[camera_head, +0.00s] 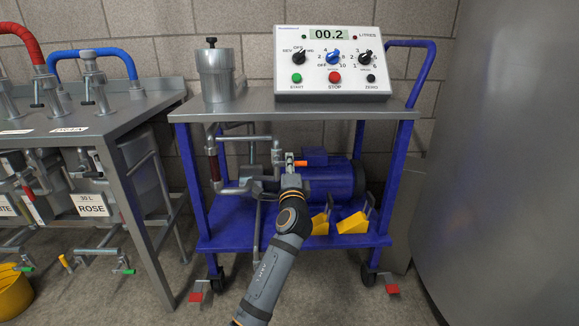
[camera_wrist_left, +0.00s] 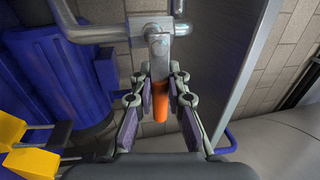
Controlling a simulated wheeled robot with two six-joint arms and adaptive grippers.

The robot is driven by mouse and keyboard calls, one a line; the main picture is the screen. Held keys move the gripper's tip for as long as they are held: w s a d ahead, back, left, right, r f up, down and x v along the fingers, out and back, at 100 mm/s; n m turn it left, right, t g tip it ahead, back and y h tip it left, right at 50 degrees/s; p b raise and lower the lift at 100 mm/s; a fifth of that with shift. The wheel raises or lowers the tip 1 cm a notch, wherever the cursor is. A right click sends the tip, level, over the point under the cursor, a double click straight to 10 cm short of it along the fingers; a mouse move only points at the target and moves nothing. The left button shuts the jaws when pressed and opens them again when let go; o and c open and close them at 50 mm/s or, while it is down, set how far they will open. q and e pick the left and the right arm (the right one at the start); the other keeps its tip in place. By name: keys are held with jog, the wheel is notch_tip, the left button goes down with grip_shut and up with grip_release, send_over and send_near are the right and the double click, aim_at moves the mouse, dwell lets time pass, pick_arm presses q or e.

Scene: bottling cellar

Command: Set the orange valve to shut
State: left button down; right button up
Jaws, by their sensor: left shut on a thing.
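The orange valve handle (camera_wrist_left: 160,106) juts from a grey metal valve body (camera_wrist_left: 159,42) in the left wrist view. It points down the picture, crossways to the horizontal pipe piece behind it. My left gripper (camera_wrist_left: 161,96) has its fingers on both sides of the handle and is shut on it. In the head view only a small bit of the orange handle (camera_head: 300,163) shows beside my left gripper (camera_head: 287,168), at the pipework under the cart top. My wrist hides part of the valve there. My right gripper is not in view.
A blue pump motor (camera_head: 335,182) sits right of the valve on the blue cart, with yellow wedges (camera_head: 352,223) in front. The cart top (camera_head: 250,107) carries a control box (camera_head: 330,65) reading 00.2 and a steel canister (camera_head: 216,75). A steel bench (camera_head: 130,100) stands left.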

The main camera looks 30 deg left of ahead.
pick_arm(q)
jog(key=shift+f, duration=0.1)
jog(key=c, duration=1.3)
grip_release()
jog(key=shift+c, duration=0.2)
jog(key=v, duration=0.7)
jog(key=shift+s, duration=0.3)
jog(key=shift+d, duration=0.15)
